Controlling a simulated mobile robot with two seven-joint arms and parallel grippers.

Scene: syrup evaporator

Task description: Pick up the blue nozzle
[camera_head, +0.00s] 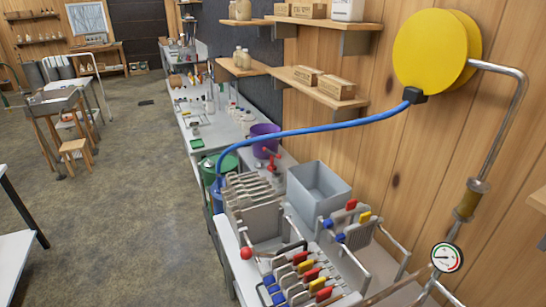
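A blue hose (300,131) runs left from the dark fitting on the yellow reel (430,50) and bends down beside the green container (209,168). A blue part (217,198) shows below that bend, beside the rack of grey plates (252,192). It is too small and partly hidden to tell whether it is the blue nozzle. Small blue knobs also show on the metal frame (340,237) at the lower right. Neither of my grippers is in view.
A grey open bin (318,190) and a purple bucket (265,140) stand on the bench. Plates with red, yellow and blue handles (312,275) fill the front. A pressure gauge (447,257) is at lower right.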

